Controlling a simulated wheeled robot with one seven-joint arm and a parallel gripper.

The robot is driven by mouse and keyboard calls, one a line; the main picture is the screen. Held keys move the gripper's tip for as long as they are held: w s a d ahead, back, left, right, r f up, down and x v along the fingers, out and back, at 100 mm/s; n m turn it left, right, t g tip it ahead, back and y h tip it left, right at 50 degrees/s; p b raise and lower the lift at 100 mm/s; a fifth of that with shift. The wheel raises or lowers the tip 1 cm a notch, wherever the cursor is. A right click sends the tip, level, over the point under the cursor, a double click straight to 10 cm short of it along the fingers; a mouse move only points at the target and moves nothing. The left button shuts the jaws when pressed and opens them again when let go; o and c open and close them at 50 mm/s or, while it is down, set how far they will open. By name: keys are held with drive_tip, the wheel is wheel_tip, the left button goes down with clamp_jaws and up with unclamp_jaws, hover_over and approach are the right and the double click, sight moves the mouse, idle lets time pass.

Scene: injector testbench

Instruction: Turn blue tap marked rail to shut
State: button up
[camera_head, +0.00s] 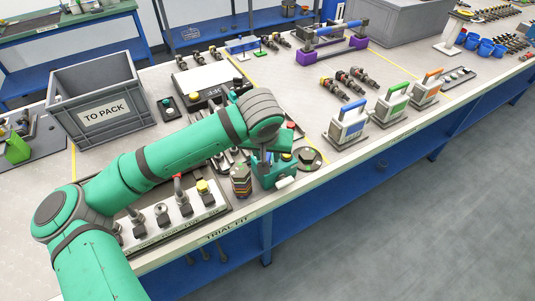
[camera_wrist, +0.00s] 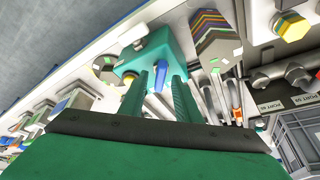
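A teal block (camera_wrist: 150,52) stands near the bench's front edge; it also shows in the head view (camera_head: 272,178). A small blue tap (camera_wrist: 162,74) is on its face, with a yellow knob (camera_wrist: 128,78) beside it. My gripper (camera_wrist: 160,82) points at the block, its two green fingers apart with the blue tap between them in the picture. I cannot tell whether either finger touches the tap. In the head view my gripper (camera_head: 262,160) is at the block, and my wrist hides the tap. No "rail" marking is legible.
A stack of coloured hexagonal plates (camera_head: 240,182) stands close left of the block. A manifold with fittings (camera_head: 160,215) lies further left, below my arm. A grey crate (camera_head: 100,105) stands at the back left.

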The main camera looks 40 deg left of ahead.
clamp_jaws()
drive_tip(key=shift+m, duration=0.4)
drive_tip(key=m+h, duration=0.1)
drive_tip(key=m, duration=0.1)
drive_tip(key=m+h, duration=0.1)
drive_tip(key=m, duration=0.1)
drive_tip(key=shift+a+m+t, duration=0.15)
drive_tip(key=shift+m+t, duration=0.15)
drive_tip(key=m+h, duration=0.2)
drive_tip(key=m, duration=0.2)
drive_tip(key=shift+a+m, duration=0.15)
drive_tip(key=shift+m, duration=0.25)
drive_tip(key=shift+o, duration=0.5)
unclamp_jaws()
